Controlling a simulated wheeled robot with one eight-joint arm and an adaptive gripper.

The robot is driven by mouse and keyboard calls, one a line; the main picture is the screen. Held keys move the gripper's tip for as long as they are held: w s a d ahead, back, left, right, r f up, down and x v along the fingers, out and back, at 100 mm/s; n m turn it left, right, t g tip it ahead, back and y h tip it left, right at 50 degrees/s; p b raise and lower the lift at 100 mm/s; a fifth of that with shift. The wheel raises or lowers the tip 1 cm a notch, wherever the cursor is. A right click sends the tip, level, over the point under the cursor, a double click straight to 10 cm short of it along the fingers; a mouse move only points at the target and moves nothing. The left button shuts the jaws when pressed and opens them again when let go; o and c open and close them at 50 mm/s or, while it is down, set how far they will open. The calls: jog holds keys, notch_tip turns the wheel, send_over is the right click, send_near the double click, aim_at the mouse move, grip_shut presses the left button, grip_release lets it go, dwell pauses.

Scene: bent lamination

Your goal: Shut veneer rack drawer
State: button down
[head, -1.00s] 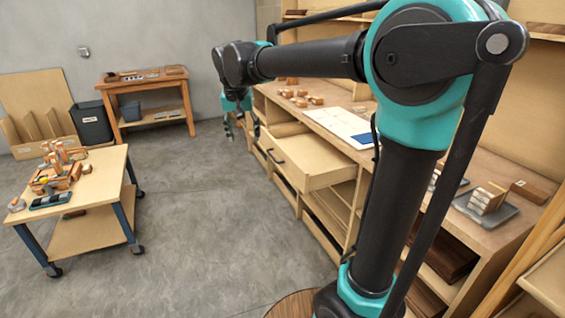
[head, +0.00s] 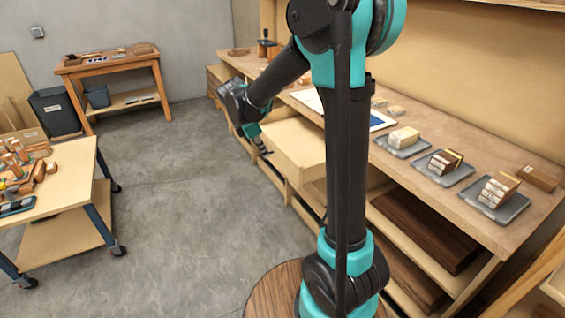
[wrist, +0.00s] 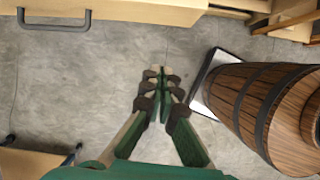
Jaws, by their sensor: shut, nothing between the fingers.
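The pale wood drawer (head: 300,143) stands pulled out from the front of the long workbench, partly hidden behind my arm in the head view. My gripper (head: 265,153) is beside the drawer's left end, and I cannot tell from this view whether they touch. In the wrist view, a pale wood front (wrist: 130,10) with a dark bar handle (wrist: 55,22) crosses the top left. My gripper (wrist: 157,72) points over bare floor there, shut and empty, with a gap between its fingertips and that front.
The workbench (head: 415,165) runs along the right, with grey trays of small blocks (head: 490,198) on top. A wheeled cart (head: 62,185) stands at the left, and a wooden table (head: 110,65) with bins is at the back. The grey floor (head: 190,190) between is clear.

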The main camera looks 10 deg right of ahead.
aim_at(285, 167)
jog(key=shift+n, duration=0.7)
jog(key=shift+w+d+f, duration=0.45)
jog(key=shift+d+f, duration=0.9)
jog(key=shift+f, duration=0.35)
jog(key=shift+w+d+f, duration=0.5)
jog(key=shift+d+f, duration=0.85)
jog(key=shift+f, duration=0.35)
jog(key=shift+w+d+f, duration=0.45)
jog(key=shift+d+f, duration=0.9)
jog(key=shift+f, duration=0.35)
jog(key=w+d, duration=0.2)
jog(key=d, duration=0.5)
jog(key=w+d, duration=0.2)
jog(key=d, duration=0.5)
jog(key=w+d, duration=0.3)
jog(key=d, duration=0.4)
jog(key=shift+d, duration=0.35)
